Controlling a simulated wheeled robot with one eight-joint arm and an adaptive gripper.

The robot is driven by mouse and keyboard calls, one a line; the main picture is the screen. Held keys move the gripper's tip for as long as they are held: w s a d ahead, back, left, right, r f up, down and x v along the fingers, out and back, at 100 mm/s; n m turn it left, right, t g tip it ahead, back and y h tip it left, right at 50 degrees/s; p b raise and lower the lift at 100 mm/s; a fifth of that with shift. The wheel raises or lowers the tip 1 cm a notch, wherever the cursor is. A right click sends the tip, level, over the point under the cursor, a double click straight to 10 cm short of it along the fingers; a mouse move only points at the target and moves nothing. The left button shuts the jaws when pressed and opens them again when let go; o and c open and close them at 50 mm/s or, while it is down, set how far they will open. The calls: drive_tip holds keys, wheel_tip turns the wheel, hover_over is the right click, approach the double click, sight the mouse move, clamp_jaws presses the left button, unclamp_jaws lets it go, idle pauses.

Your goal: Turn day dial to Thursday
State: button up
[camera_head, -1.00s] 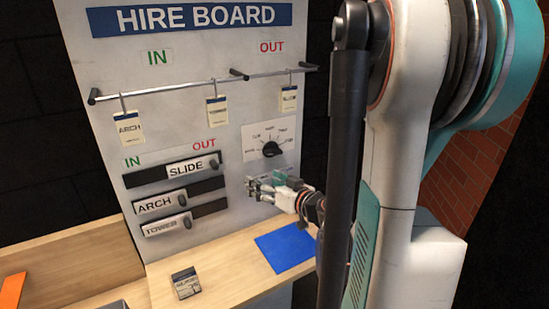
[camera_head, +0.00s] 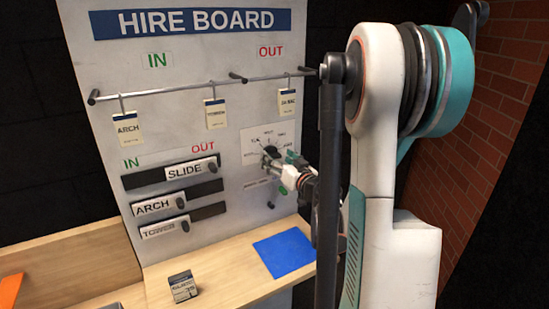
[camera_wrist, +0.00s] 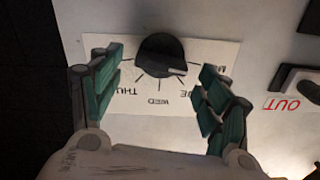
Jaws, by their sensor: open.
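The day dial (camera_head: 270,151) is a black round knob on a white card on the hire board, partly covered by my gripper in the head view. In the wrist view the dial (camera_wrist: 160,52) sits near the top middle, and its labels look upside down. WED is below it, THU to the lower left and TUE to the lower right. Its pale mark points to the lower right, on the TUE side, away from THU. My gripper (camera_wrist: 158,92) is open, its green-padded fingers apart on either side of the dial. I cannot tell whether they touch it.
Sliders marked SLIDE, ARCH and TOWER (camera_head: 165,230) are left of the dial. Tags hang from a rail (camera_head: 205,83) above. A blue mat (camera_head: 285,253) and a small dark block (camera_head: 184,287) lie on the wooden shelf below.

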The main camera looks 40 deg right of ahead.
sight(271, 150)
drive_tip(key=shift+x, duration=1.35)
drive_tip(key=shift+c, duration=0.2)
drive_tip(key=c, duration=1)
